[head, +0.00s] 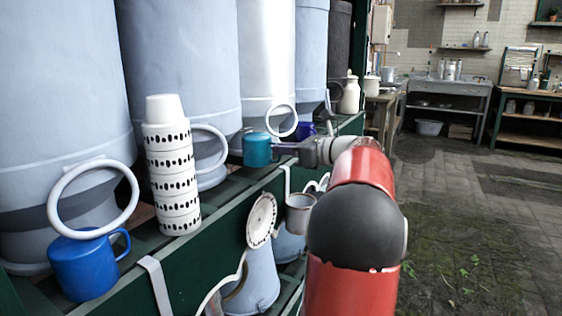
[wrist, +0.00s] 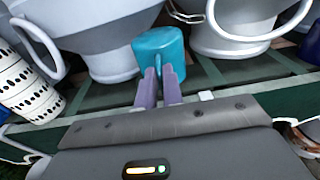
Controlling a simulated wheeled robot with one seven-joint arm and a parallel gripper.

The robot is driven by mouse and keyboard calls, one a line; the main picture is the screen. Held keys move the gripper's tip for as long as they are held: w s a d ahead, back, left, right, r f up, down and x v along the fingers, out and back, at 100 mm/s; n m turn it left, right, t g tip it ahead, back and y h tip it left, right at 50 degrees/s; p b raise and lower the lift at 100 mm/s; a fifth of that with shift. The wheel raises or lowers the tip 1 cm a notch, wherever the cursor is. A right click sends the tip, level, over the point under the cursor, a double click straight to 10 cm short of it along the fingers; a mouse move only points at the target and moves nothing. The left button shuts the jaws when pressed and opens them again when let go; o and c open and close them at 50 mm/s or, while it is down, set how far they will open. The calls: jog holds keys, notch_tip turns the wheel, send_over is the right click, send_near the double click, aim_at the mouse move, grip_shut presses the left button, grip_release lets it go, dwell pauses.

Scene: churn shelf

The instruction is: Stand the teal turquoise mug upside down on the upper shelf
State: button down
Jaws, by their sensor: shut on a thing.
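The teal mug (head: 257,150) is at the upper shelf's front, in front of the pale churns. It also shows in the wrist view (wrist: 158,46), just beyond the fingertips. My gripper (head: 281,148) reaches in from the right; in the wrist view its two purple fingers (wrist: 160,74) are shut on the mug's handle. The mug looks roughly upright in line, with a smooth closed teal end seeming to face up and no opening showing. I cannot tell whether its lower rim touches the shelf slats. The upper shelf (head: 135,238) is green and slatted.
A stack of white spotted cups (head: 174,180) and a blue mug (head: 84,265) stand to the left. A dark blue mug (head: 305,130) is just right of the teal mug. Large churns (head: 180,70) fill the shelf's back. Enamelware (head: 262,220) hangs or stands below the edge.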

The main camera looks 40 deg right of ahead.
jog(key=f, duration=0.1)
jog(key=w+f, duration=0.1)
jog(key=f, duration=0.1)
jog(key=shift+a+f+b, duration=0.2)
jog(key=shift+f+b, duration=0.1)
jog(key=shift+b, duration=0.1)
jog(key=c, duration=1.5)
grip_release()
jog(key=shift+c, duration=0.2)
jog(key=shift+s, duration=0.1)
jog(key=v, duration=1.2)
jog(key=shift+d, duration=0.1)
